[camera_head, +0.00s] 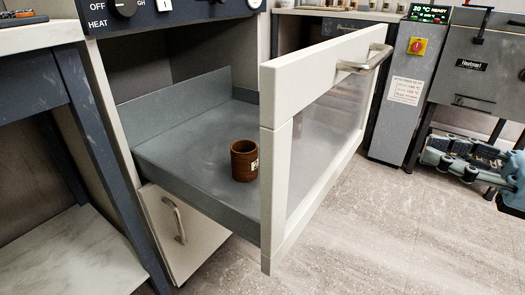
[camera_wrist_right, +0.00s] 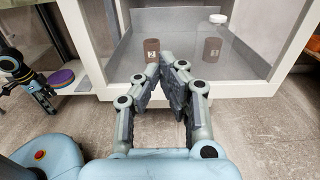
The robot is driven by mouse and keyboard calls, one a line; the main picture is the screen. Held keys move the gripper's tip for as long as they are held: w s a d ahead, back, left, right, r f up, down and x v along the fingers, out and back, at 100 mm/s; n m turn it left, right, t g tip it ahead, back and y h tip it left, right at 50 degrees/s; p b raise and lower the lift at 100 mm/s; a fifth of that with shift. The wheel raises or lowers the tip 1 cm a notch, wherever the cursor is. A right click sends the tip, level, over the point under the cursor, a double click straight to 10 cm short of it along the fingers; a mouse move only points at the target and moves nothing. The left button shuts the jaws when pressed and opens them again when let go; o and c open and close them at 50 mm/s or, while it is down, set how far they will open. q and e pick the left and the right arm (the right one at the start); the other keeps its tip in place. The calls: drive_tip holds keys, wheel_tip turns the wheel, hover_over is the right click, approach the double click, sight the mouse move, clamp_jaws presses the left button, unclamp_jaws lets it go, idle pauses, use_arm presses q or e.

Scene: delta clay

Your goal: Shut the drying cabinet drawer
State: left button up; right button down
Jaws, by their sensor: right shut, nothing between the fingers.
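The drying cabinet drawer (camera_head: 195,195) stands pulled far out. Its white front (camera_head: 315,75) has a clear window and a metal bar handle (camera_head: 365,62). A brown labelled cup (camera_head: 244,160) stands upright in the drawer. In the right wrist view, two brown cups, one labelled (camera_wrist_right: 152,52) and one farther right (camera_wrist_right: 212,50), show through the window. My right gripper (camera_head: 428,157) is shut and empty, pointing at the drawer front from the right, with a gap. It also shows in the right wrist view (camera_wrist_right: 167,62). My left gripper (camera_wrist_right: 12,65) is at the left edge there; its jaws are unclear.
A lower white door (camera_head: 183,232) is below the drawer. A grey bench (camera_head: 60,125) stands at the left. A control post (camera_head: 405,85) and a metal cabinet (camera_head: 475,60) stand behind at the right. Floor in front of the drawer is clear.

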sight(330, 122)
use_arm(q)
drive_tip(key=w+d+r+t+b, duration=0.1)
drive_tip(key=w+d+r+b, duration=0.1)
drive_tip(key=w+r+b, duration=0.1)
wheel_tip(330, 122, up, 3)
drive_tip(key=shift+w+f+t+b, duration=0.25)
drive_tip(key=shift+t+b, duration=0.15)
drive_tip(key=shift+b, duration=0.25)
use_arm(e)
drive_tip(key=x, duration=1.4)
drive_tip(key=shift+r, duration=0.1)
drive_tip(key=shift+w, duration=0.1)
